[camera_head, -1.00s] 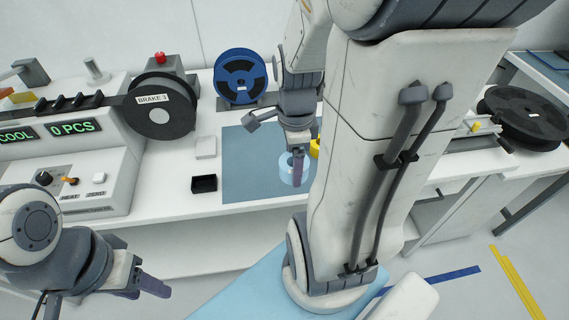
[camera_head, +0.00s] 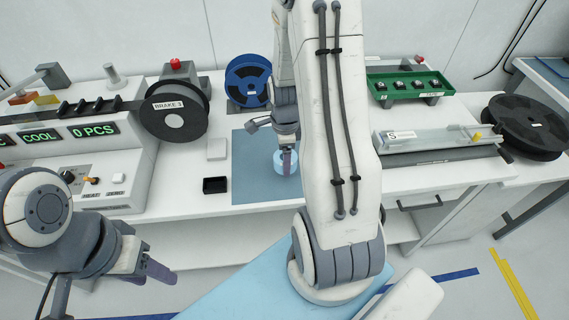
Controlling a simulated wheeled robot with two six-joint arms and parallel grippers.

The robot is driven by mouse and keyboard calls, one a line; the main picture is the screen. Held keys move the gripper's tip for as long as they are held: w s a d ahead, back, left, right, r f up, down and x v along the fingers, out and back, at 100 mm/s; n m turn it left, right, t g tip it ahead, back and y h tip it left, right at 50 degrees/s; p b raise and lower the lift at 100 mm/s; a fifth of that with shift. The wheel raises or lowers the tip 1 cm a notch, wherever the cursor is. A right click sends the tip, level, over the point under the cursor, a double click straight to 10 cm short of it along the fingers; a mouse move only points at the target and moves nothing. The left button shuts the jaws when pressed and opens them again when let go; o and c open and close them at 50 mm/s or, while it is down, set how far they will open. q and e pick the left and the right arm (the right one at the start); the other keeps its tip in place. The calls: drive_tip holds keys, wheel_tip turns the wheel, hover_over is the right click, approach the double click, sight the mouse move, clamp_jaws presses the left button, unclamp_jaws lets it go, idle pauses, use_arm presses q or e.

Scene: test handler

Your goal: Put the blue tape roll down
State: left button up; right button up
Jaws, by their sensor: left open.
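The light blue tape roll (camera_head: 279,165) is at the right part of the blue-grey mat (camera_head: 255,185) on the bench. My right gripper (camera_head: 287,160) points down at the roll, with a dark finger across its near side. The view does not show whether the jaws grip it, or whether the roll rests on the mat or is slightly above it. My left gripper (camera_head: 150,271) is open and empty at the lower left, in front of the bench and away from the roll.
A small black tray (camera_head: 215,186) and a white block (camera_head: 217,149) stand left of the mat. A black reel (camera_head: 177,113) and a blue reel (camera_head: 248,78) stand behind. A green tray (camera_head: 390,87) is at the back right. My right arm hides the bench right of the mat.

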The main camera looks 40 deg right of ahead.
drive_tip(key=shift+w+f, duration=0.1)
drive_tip(key=shift+f, duration=2)
drive_tip(key=shift+f, duration=0.15)
drive_tip(key=o, duration=1.3)
wheel_tip(320, 180, up, 12)
drive_tip(key=s+a+r+n, duration=0.1)
drive_tip(key=a+r+n, duration=0.2)
drive_tip(key=a+n, duration=0.45)
drive_tip(key=s+a+r+n, duration=0.1)
drive_tip(key=a+r+n, duration=0.1)
drive_tip(key=a+n, duration=0.55)
drive_tip(key=s+a+r+n, duration=0.1)
drive_tip(key=s+a+n, duration=0.3)
drive_tip(key=n, duration=0.1)
drive_tip(key=s+a+r+n, duration=0.1)
drive_tip(key=s+a+n, duration=0.3)
drive_tip(key=s+n, duration=0.1)
drive_tip(key=s+a+r+n+y, duration=0.1)
drive_tip(key=s+a+n, duration=0.3)
drive_tip(key=a+n, duration=0.1)
drive_tip(key=shift+s+a+n, duration=0.1)
drive_tip(key=shift+s+n, duration=0.05)
drive_tip(key=shift+n, duration=0.75)
